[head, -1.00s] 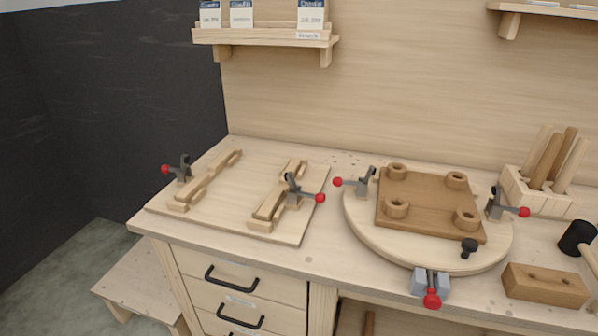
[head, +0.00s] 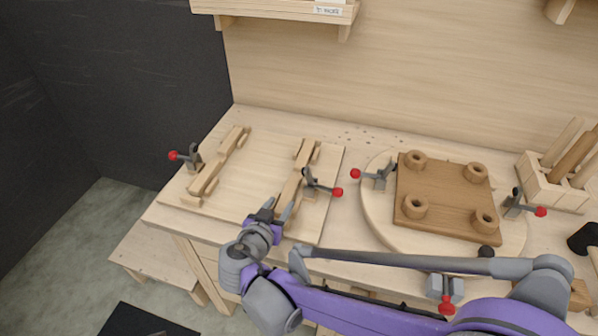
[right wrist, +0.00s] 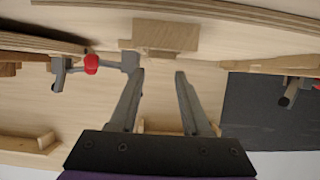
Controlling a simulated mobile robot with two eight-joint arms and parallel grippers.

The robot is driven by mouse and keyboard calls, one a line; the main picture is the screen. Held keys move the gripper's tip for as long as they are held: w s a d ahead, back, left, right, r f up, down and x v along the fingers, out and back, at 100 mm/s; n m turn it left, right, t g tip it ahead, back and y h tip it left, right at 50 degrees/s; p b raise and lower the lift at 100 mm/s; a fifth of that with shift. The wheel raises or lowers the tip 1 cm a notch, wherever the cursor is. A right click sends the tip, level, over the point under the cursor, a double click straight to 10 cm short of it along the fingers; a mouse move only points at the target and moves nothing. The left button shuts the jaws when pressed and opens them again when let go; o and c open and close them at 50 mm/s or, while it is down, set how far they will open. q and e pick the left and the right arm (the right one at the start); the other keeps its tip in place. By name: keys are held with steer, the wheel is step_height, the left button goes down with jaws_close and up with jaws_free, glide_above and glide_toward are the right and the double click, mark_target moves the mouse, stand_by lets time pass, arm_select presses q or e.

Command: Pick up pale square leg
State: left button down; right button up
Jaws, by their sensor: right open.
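Pale legs (head: 563,141) stand tilted in a pale wooden rack (head: 552,193) at the right of the bench, beside a browner leg (head: 576,153). I cannot tell for sure which pale leg is square. My right gripper (head: 276,211) is open and empty at the front of the left jig board, far left of the rack. In the right wrist view its fingers (right wrist: 160,73) are apart, with a pale wooden block (right wrist: 165,36) of the jig just beyond the tips. My left gripper is not in view.
The jig board (head: 235,204) carries two pale jig strips and red-tipped clamps (head: 312,183). A round turntable (head: 382,213) with a brown seat (head: 446,197) lies between my gripper and the rack. A dark mallet head (head: 583,238) lies at the far right.

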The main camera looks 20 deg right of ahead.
mark_target(288, 193)
steer(key=x, duration=0.3)
steer(key=shift+a, duration=0.15)
steer(key=x, duration=0.5)
steer(key=shift+w, duration=0.15)
jaws_close()
